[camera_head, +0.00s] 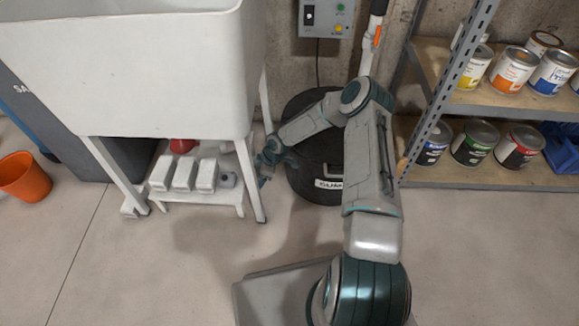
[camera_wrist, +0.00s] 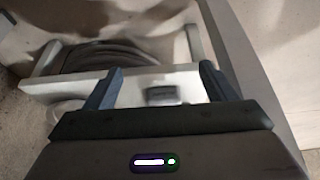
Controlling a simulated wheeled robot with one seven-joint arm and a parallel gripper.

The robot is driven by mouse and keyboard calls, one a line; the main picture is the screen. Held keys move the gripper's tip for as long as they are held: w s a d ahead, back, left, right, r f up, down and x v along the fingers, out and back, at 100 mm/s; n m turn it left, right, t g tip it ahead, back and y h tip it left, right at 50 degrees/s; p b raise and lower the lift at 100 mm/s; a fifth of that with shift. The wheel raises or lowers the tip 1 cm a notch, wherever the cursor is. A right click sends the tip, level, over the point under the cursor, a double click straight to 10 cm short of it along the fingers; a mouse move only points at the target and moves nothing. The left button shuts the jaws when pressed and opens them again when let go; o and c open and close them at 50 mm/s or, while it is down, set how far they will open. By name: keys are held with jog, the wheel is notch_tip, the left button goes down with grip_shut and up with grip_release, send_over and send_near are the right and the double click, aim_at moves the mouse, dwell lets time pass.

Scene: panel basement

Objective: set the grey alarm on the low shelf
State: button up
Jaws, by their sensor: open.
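A small grey object, which looks like the grey alarm (camera_head: 228,180), sits at the right end of the white low shelf (camera_head: 205,196) under the sink. In the head view my gripper (camera_head: 264,172) is beside the sink's right front leg, close to the shelf's right end.
A black lidded bin (camera_head: 312,165) stands behind my arm. Paint cans (camera_head: 475,143) fill the right rack. Front floor is clear.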

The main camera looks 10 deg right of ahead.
jog(key=s+d+r+m+h, duration=0.2)
jog(key=s+d+r, duration=0.1)
jog(key=r, duration=0.6)
jog(key=s+d+r+m+h, duration=0.1)
jog(key=s+d+r+m, duration=0.2)
jog(key=r, duration=0.7)
jog(key=s+d+r+m+h, duration=0.1)
jog(key=s+d+r+h, duration=0.2)
jog(key=r, duration=0.6)
jog(key=s+r+m+y, duration=0.1)
jog(key=s+r+m, duration=0.3)
jog(key=s+r, duration=0.3)
jog(key=s+r+m, duration=0.4)
jog(key=s+r, duration=0.3)
jog(key=s, duration=0.7)
jog(key=shift+s+d+r+m+y, duration=0.2)
jog(key=shift+s+r+m+y, duration=0.05)
jog(key=shift+s+m+y, duration=0.15)
jog(key=shift+w, duration=0.1)
